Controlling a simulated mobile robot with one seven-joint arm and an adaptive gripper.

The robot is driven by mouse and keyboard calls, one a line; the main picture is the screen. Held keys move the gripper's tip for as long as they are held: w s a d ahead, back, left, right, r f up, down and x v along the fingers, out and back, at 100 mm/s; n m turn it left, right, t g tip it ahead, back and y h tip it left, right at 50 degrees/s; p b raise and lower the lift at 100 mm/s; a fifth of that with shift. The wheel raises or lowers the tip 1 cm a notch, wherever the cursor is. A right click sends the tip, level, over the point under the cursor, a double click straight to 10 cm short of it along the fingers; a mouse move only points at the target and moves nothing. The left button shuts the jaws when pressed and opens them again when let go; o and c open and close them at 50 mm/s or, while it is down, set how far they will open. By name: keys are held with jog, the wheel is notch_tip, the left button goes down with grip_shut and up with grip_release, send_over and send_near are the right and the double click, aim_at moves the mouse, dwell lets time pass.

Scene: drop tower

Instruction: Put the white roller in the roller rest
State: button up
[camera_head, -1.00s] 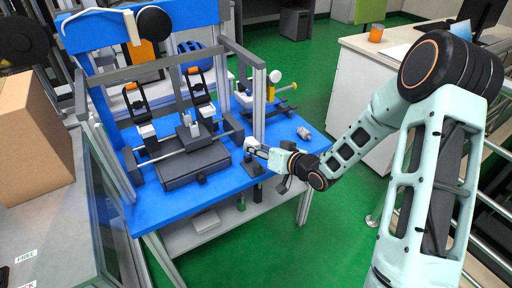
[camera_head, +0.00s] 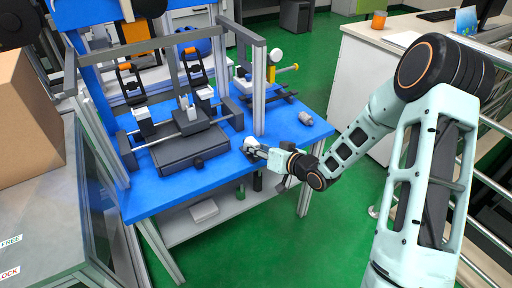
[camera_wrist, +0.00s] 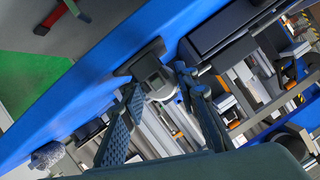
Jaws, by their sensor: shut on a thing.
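My gripper (camera_head: 254,149) is low over the front right of the blue table. In the wrist view its two fingers (camera_wrist: 165,88) close on the pale, rounded white roller (camera_wrist: 152,73). The roller also shows as a small white shape at the fingertips in the head view (camera_head: 249,143). A dark, flat-based block, which looks like the roller rest (camera_wrist: 140,56), lies right behind the roller in the wrist view, near the table edge. The roller's end overlaps it there; I cannot tell whether it is seated or just above. In the head view my gripper mostly hides the block.
The drop-tower frame with its black carriage (camera_head: 190,146) stands just left of my gripper, with a metal upright (camera_head: 258,92) behind. A grey cylinder (camera_head: 305,118) lies to the right on the blue table (camera_head: 284,134).

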jog(key=o, duration=1.3)
jog(key=shift+d, duration=0.1)
jog(key=v, duration=1.2)
